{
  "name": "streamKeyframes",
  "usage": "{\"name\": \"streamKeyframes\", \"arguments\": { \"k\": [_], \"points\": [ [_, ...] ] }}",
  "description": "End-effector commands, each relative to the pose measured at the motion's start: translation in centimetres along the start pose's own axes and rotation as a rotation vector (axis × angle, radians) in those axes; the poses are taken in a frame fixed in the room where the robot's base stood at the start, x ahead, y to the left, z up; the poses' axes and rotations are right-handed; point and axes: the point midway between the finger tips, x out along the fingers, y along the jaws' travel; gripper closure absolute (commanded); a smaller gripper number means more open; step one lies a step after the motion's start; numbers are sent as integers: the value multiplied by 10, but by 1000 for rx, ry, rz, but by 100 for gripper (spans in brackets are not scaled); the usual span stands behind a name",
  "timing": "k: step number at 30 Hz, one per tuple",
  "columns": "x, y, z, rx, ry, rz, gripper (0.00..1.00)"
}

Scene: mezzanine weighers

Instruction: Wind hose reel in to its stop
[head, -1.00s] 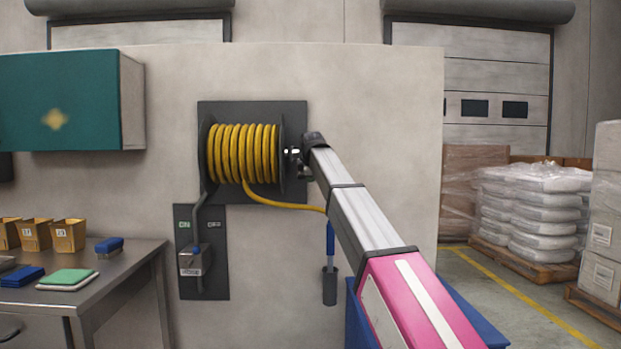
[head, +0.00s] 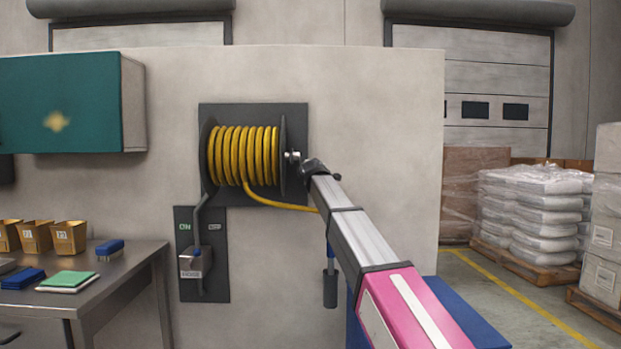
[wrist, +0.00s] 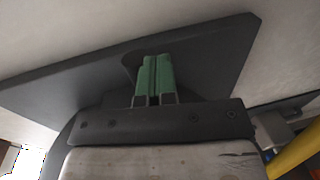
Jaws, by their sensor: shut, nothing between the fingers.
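The hose reel (head: 283,165) is mounted on a dark plate (head: 295,112) on the wall, with yellow hose (head: 243,155) wound on its drum in several turns. A length of hose leaves the drum's underside and runs right, behind my arm. A small metal hub or crank part (head: 293,157) sticks out on the reel's right side. My gripper (wrist: 153,75) shows green fingers close together with nothing between them, in front of a dark plate in the wrist view. In the head view its fingers are hidden behind my arm's end, just right of the hub. I cannot tell whether it touches.
Below the reel is a switch panel (head: 215,278) with a lever box (head: 195,262). A steel table (head: 130,262) with bins (head: 69,237) stands left, under a green cabinet (head: 62,105). A blue bin (head: 465,318) stands behind my arm. Wrapped pallets (head: 520,210) are at right.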

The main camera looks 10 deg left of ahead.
Motion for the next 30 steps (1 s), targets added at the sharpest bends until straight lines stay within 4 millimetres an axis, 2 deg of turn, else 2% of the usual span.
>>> {"name": "streamKeyframes", "arguments": {
  "k": [9,18,30],
  "points": [
    [12,12,0,0,0,-2,100],
    [18,23,0,-1,0,143,100],
    [24,37,0,1,0,137,100]
  ]
}}
